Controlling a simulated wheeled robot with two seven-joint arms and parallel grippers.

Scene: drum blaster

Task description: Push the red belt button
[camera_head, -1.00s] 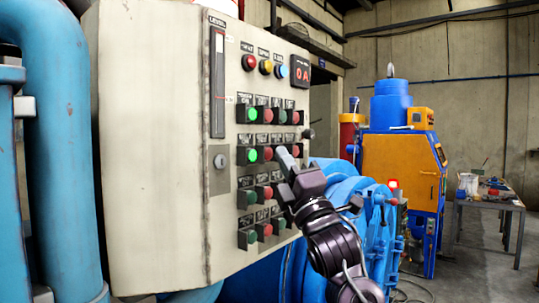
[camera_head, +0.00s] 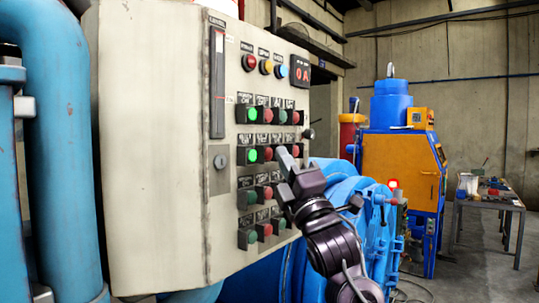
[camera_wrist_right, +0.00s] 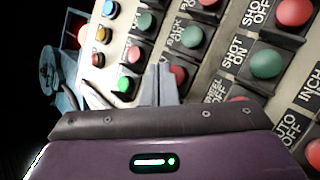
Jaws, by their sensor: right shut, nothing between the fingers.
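The grey control panel (camera_head: 223,205) carries rows of paired green and red push buttons. My right gripper (camera_head: 284,158) is shut and empty. Its fingertips are in front of the panel's second button row, beside a red button (camera_head: 296,151). In the right wrist view the shut fingers (camera_wrist_right: 160,82) point at the panel, with a red button (camera_wrist_right: 178,76) just right of the tips. I cannot tell whether they touch. A lit green button (camera_wrist_right: 124,85) is to the left. I cannot read a belt label, so I cannot tell which button is the belt one. My left gripper is not in view.
Red, yellow and blue lamps and a red display (camera_head: 300,73) sit at the panel's top. A black knob (camera_head: 308,134) stands out at its right edge. Blue machinery (camera_head: 350,185) is behind my right arm. Thick blue pipes (camera_head: 55,130) stand at the left.

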